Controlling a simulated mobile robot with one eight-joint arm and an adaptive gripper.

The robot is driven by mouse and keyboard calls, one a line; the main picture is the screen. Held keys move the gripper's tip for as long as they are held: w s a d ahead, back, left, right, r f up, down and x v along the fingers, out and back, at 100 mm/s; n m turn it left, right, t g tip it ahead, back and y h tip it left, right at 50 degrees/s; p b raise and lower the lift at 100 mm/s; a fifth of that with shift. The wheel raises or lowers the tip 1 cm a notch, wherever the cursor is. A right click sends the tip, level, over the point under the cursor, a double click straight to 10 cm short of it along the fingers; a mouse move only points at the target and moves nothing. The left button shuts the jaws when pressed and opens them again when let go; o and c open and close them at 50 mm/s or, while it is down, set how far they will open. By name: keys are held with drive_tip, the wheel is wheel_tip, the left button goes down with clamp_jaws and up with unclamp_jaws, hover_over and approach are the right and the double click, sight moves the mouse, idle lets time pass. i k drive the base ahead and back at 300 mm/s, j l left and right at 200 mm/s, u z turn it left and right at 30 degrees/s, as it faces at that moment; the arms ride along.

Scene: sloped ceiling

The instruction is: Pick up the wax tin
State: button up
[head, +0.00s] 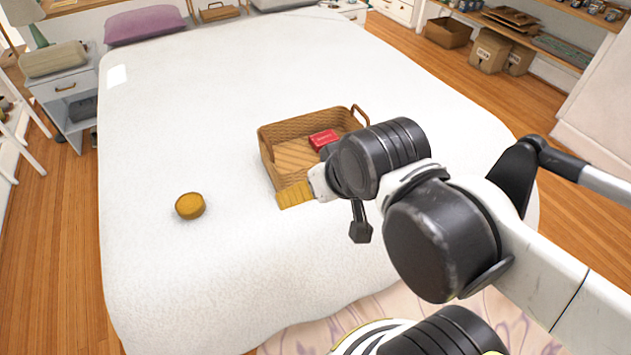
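A round, squat, yellow-brown object (190,206) lies on the white bed, left of the basket, with clear cover around it. A small red box-like item with pale lettering (323,140) lies inside a wicker basket (268,151). I cannot tell for sure which of them is the wax tin. My gripper (303,191) is at the basket's near side, well right of the round object and nearer than the red item. A ribbed yellow piece shows at its end; I cannot tell whether it is part of the gripper. My wrist hides much of the gripper and the basket's near right side.
The bed (150,270) is broad and mostly bare, with open room left of and behind the basket. A purple pillow (146,25) lies at its far end. A nightstand (68,88) stands at the left. Cardboard boxes (490,50) and shelves are at the far right.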

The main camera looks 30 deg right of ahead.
sight(189, 206)
drive_tip(key=k+j, duration=0.1)
drive_tip(key=j, duration=2.3)
drive_tip(key=k, duration=0.05)
